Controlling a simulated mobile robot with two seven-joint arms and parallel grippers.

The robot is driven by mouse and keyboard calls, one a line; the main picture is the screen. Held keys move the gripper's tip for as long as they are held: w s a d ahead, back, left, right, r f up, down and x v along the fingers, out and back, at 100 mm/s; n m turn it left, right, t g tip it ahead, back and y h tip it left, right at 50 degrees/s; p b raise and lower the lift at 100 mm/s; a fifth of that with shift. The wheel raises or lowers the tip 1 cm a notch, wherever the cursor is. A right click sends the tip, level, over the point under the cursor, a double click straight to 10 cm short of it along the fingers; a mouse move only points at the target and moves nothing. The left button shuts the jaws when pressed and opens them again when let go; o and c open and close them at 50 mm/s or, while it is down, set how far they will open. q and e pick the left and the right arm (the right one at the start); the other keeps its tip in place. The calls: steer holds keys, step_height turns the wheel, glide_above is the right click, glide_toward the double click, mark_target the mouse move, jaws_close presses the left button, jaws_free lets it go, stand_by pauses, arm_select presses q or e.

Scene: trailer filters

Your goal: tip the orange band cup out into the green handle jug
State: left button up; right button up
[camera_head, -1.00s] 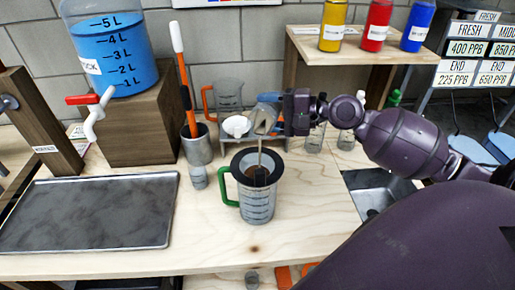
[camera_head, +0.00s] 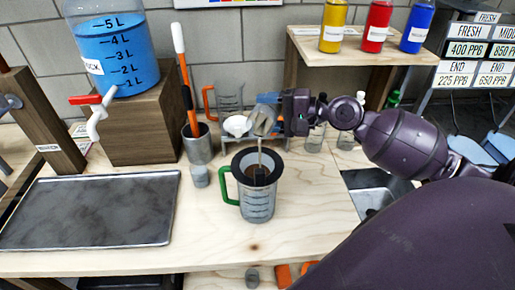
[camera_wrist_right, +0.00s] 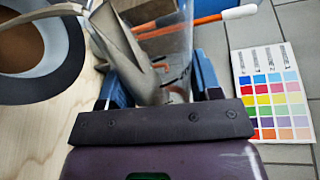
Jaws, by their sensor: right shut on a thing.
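The green handle jug (camera_head: 257,205) stands upright on the wooden bench, its green handle to the left. A wide dark ring lies around its mouth, which also shows in the right wrist view (camera_wrist_right: 68,62). My right gripper (camera_head: 278,118) is shut on a clear cup (camera_head: 262,121), held tilted above and behind the jug. In the wrist view the cup (camera_wrist_right: 178,75) sits between the blue fingers, with greyish contents inside. I cannot make out an orange band on it. A thin pale streak, like a pouring stream, runs from the cup into the jug's mouth. My left gripper is out of view.
A metal tray (camera_head: 90,212) lies at left. A small grey cup (camera_head: 200,176) and a metal holder with orange sticks (camera_head: 197,145) stand left of the jug. An orange-handled jug (camera_head: 229,98) and a rack are behind. A sink (camera_head: 372,190) is at right.

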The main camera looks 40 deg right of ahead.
mark_target(266, 107)
arm_select(q)
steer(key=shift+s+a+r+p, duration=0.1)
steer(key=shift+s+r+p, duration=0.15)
steer(key=shift+p, duration=0.25)
arm_select(e)
steer(key=shift+s+a+r+n, duration=0.15)
steer(key=shift+r+n, duration=0.25)
steer(key=shift+n, duration=0.1)
stand_by(0.8)
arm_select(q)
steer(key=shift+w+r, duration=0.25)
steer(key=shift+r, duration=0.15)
arm_select(e)
steer(key=shift+a+r+n, duration=0.1)
steer(key=shift+r+n, duration=0.1)
steer(key=shift+n, duration=0.1)
arm_select(q)
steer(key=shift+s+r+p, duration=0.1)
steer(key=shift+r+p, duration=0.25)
steer(key=shift+p, duration=0.25)
arm_select(e)
steer(key=shift+s+a+r+n, duration=0.1)
steer(key=shift+r+n, duration=0.1)
steer(key=shift+n, duration=0.1)
